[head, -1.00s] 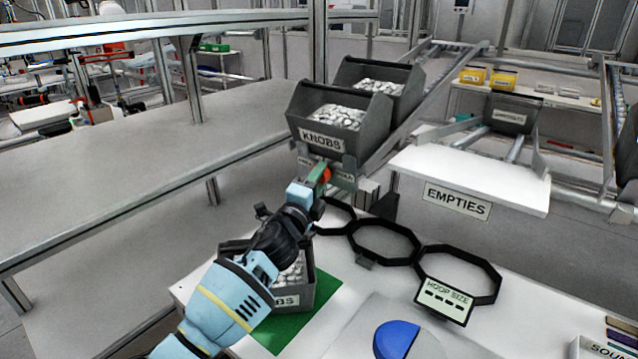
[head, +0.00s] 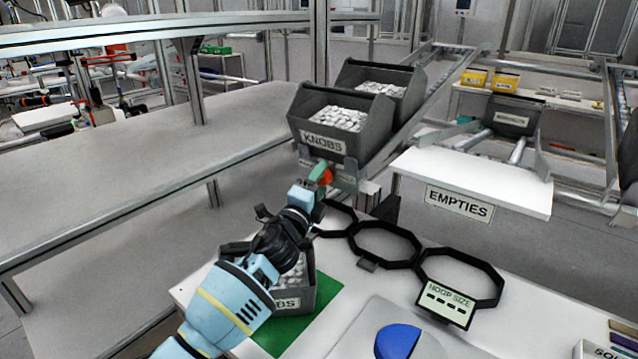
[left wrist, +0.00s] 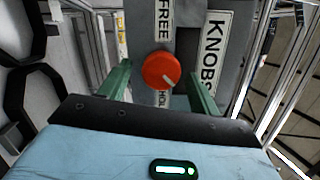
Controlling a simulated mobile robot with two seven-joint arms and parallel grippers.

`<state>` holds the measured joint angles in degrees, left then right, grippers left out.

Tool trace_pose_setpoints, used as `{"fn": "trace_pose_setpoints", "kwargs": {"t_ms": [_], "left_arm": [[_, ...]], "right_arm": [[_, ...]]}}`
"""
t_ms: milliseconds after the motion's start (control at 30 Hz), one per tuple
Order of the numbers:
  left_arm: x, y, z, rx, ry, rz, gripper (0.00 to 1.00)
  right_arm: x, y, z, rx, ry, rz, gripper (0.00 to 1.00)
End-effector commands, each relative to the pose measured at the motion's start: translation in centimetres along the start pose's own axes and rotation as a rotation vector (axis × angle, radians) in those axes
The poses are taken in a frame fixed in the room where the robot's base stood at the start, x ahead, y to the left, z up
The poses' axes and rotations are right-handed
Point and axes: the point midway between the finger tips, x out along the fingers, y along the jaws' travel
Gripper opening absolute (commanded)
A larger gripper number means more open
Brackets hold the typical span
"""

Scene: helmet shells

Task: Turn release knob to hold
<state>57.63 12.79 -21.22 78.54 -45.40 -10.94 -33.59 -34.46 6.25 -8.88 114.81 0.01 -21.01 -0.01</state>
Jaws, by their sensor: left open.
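The release knob (left wrist: 161,71) is a round orange-red dial with a pale pointer line, mounted on a grey plate below the KNOBS bins. In the left wrist view the pointer slants down and right; a FREE label stands above and a partly hidden HOLD label below. My left gripper (left wrist: 160,88) is open, its green fingers on either side of the knob with gaps showing. In the head view the left gripper (head: 318,175) is at the plate, and the knob (head: 327,177) shows just beside its fingers. My right gripper is not in view.
Two grey KNOBS bins (head: 335,120) sit on the sloped rack above the knob. Another bin of knobs (head: 295,300) stands on a green mat (head: 325,290) below my left arm. Black hoops (head: 385,243) lie on the table. The EMPTIES shelf (head: 475,180) is to the right.

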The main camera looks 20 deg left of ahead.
Motion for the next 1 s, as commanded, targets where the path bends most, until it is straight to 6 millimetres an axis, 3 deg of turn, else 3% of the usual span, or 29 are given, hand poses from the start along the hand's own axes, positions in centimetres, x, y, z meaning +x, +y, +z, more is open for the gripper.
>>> {"fn": "trace_pose_setpoints", "kwargs": {"t_ms": [233, 700, 1000], "left_arm": [[-1.2, 0.0, 0.0, 0.000, 0.001, -0.001, 0.63], [-7.2, 0.1, 0.0, 0.001, 0.001, 0.000, 0.63], [-7.8, 0.0, 0.0, 0.001, 0.000, 0.000, 0.63]], "right_arm": [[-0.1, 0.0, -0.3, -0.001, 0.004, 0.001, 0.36], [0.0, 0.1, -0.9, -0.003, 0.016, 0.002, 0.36], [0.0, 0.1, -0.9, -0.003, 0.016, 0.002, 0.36]]}}
